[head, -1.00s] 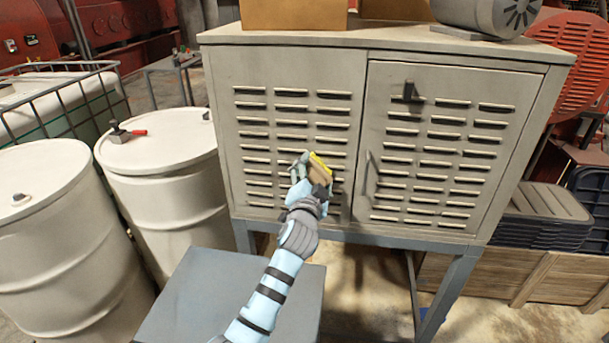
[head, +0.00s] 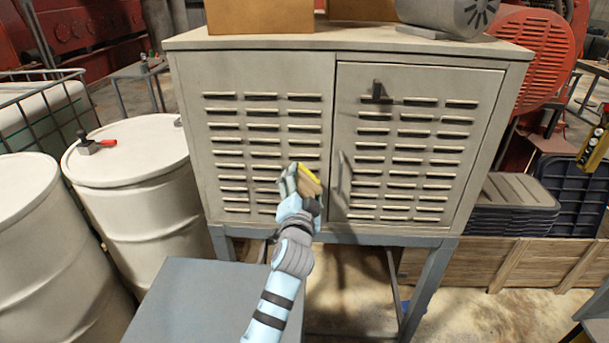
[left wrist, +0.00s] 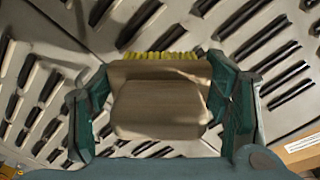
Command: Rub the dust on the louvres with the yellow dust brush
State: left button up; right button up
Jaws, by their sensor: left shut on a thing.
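The yellow dust brush (head: 311,186) has a tan block and yellow bristles. My left gripper (head: 303,184) is shut on its block, in front of the lower right part of the cabinet's left louvre panel (head: 263,150). In the left wrist view the brush block (left wrist: 160,100) sits between both fingers, with the bristles (left wrist: 160,56) pointing at the louvred face. I cannot tell whether the bristles touch it. Some louvres behind the gripper are hidden. Dust is not clearly distinguishable on the slats. My right gripper is not in view.
A grey-blue table top (head: 205,295) lies below my left arm. White drums (head: 125,160) stand left; black crates (head: 515,200) stand right.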

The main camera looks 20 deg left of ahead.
aim_at(302, 195)
pick_arm(q)
jog(key=v, duration=0.3)
jog(key=shift+r, duration=0.1)
jog(key=shift+s+d, duration=0.1)
jog(key=shift+s, duration=0.15)
jog(key=v, duration=0.2)
jog(key=shift+s+d, duration=0.15)
jog(key=shift+s, duration=0.15)
jog(key=shift+w, duration=0.15)
